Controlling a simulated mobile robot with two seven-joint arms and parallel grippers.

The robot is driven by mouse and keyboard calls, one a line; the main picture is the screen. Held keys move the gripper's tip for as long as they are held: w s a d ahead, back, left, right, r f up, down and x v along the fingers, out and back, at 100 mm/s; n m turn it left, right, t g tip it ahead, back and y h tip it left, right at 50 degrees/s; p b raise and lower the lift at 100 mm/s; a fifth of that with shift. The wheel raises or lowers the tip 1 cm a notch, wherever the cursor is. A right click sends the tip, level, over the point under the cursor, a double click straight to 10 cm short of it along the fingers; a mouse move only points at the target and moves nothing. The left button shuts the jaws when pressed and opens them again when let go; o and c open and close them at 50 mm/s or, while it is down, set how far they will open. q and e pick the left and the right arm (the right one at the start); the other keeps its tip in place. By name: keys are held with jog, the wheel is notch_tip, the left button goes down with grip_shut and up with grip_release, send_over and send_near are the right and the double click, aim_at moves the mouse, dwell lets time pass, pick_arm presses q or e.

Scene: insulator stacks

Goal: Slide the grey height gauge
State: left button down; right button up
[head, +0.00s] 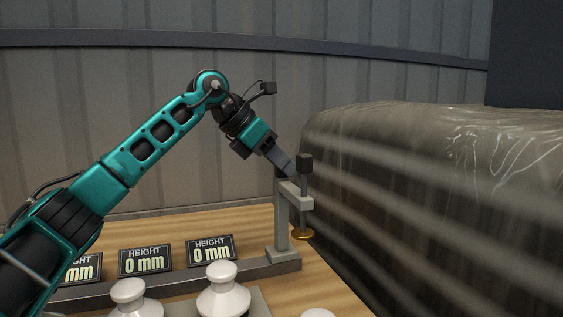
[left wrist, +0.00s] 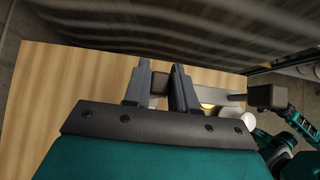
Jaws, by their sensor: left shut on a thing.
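The grey height gauge (head: 283,225) stands upright at the right end of a dark rail (head: 180,284) on the wooden table. Its side arm carries a dark-knobbed plunger with a brass disc (head: 303,235) at the bottom. My left gripper (head: 287,170) is shut on the top of the gauge's post. In the left wrist view, the left gripper (left wrist: 162,88) has the grey gauge (left wrist: 160,84) between its two fingers. The grip itself is partly hidden in the head view. My right gripper does not show.
Several height signs stand behind the rail; the right one (head: 211,250) and the middle one (head: 146,261) read 0 mm. White insulators (head: 223,289) (head: 135,299) stand in front. A large wrapped bulk (head: 430,190) borders the table's right side.

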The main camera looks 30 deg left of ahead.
pick_arm(q)
jog(key=s+a+b, duration=0.1)
jog(key=s+a, duration=0.8)
jog(key=s, duration=0.1)
jog(key=shift+s+a, duration=0.2)
jog(key=shift+s, duration=0.05)
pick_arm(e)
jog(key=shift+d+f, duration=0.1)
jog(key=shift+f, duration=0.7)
pick_arm(q)
jog(key=c, duration=1)
grip_release()
jog(key=p+v, duration=0.3)
jog(key=v, duration=1)
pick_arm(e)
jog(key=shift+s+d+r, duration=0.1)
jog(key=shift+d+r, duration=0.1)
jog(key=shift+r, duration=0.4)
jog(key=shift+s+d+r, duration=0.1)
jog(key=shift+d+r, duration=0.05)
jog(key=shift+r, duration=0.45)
